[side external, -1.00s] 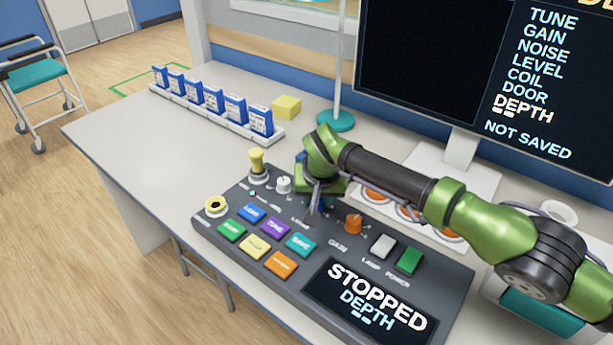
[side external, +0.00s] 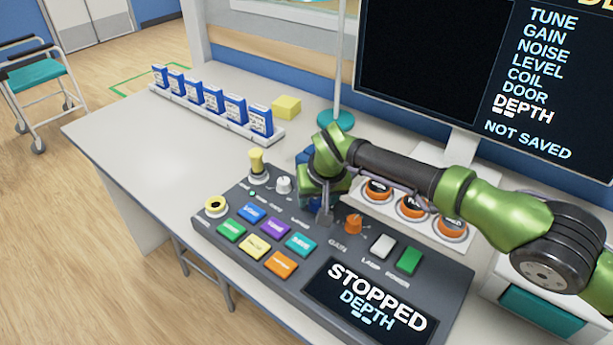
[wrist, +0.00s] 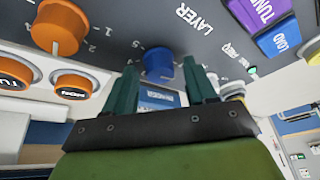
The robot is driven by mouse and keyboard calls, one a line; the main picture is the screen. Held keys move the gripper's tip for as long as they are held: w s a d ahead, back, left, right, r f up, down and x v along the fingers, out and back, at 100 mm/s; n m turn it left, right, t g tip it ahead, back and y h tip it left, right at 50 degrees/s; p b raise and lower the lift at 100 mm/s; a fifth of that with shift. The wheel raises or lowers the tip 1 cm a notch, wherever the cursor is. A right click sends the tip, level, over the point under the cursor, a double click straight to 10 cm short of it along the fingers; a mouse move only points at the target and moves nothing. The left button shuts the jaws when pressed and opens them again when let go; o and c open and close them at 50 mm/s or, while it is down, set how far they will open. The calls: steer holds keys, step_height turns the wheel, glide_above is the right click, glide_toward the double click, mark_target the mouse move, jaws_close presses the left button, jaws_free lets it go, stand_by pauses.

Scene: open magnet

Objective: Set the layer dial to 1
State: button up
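The layer dial is a blue knob (wrist: 158,62) on the dark console, under the printed word LAYER in the wrist view. Small numerals stand around it; its pointer setting is not readable. In the side view only a bit of the blue dial (side external: 314,202) shows behind my gripper (side external: 325,214). In the wrist view my gripper (wrist: 161,72) is open, with one dark green finger on each side of the dial and a gap visible to both. Whether the fingertips reach down beside the knob or stay above it is unclear.
An orange gain knob (side external: 353,223) sits close to the right of the dial. A white knob (side external: 284,185), a yellow-topped lever (side external: 257,162) and coloured buttons (side external: 275,228) are nearby. The console display (side external: 369,301) reads STOPPED, DEPTH. Round orange-rimmed controls (side external: 413,205) lie behind.

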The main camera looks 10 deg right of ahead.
steer(key=a+v, duration=0.1)
steer(key=v, duration=1.6)
steer(key=shift+d, duration=0.45)
steer(key=shift+w, duration=0.15)
steer(key=s+d+r+g+y, duration=0.1)
steer(key=s+d, duration=0.3)
steer(key=d, duration=0.6)
steer(key=s+d+r+y, duration=0.1)
steer(key=s+d, duration=0.2)
steer(key=d, duration=0.7)
steer(key=s+d+r+m+t, duration=0.2)
steer(key=s+d+m+t, duration=0.1)
steer(key=s+d, duration=1.3)
steer(key=shift+s+d+m+t+h, duration=0.3)
steer(key=shift+d+m, duration=0.05)
steer(key=shift+m, duration=0.25)
